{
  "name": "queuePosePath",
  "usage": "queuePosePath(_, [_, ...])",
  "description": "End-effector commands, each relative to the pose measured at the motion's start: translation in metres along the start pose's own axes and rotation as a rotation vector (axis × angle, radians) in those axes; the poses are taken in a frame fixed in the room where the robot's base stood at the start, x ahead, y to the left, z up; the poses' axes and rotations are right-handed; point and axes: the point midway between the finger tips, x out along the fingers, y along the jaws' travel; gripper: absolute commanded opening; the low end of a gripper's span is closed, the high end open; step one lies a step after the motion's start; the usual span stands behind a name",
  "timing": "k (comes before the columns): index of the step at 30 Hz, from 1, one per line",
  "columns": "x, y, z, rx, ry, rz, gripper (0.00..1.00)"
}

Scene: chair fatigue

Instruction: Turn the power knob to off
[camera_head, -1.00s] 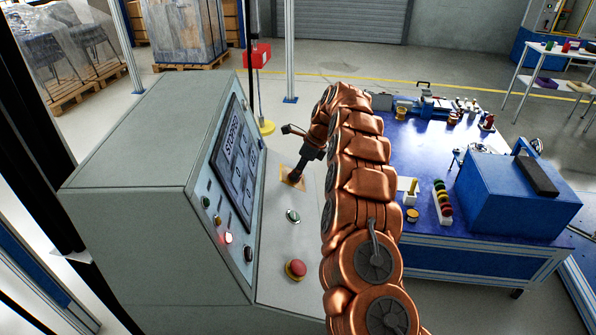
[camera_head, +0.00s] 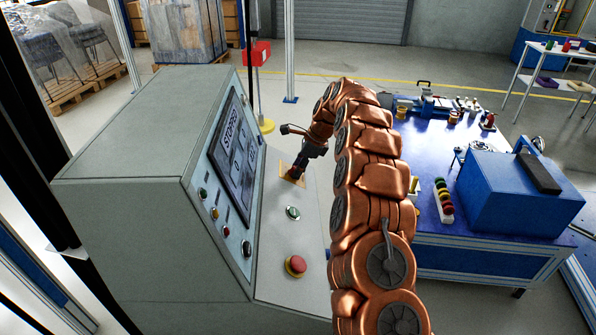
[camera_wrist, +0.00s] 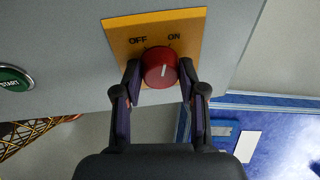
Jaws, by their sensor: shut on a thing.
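The red power knob (camera_wrist: 160,68) sits on a yellow plate (camera_wrist: 187,22) marked OFF on the left and ON on the right. Its white mark points up between the two words, leaning slightly towards ON. My gripper (camera_wrist: 160,76) is shut on the knob, one finger on each side. In the head view, my gripper (camera_head: 300,171) is at the plate on the console's sloping shelf, and a bit of the red knob (camera_head: 293,174) shows beneath it.
The grey console (camera_head: 130,150) carries a screen (camera_head: 236,158), a green START button (camera_head: 293,213) and a red mushroom button (camera_head: 296,265) near the knob. A blue workbench (camera_head: 440,262) with tools and a blue box (camera_head: 520,198) stands right of my arm.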

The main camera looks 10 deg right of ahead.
Motion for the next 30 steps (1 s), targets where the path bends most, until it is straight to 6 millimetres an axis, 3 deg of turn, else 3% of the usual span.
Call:
queuePosePath(18, [0.0022,0.0011,-0.0027,-0.547,-0.049,-0.088,0.06])
queuePosePath(30, [0.0001,0.0013,-0.0023,-0.735,-0.066,-0.116,0.06])
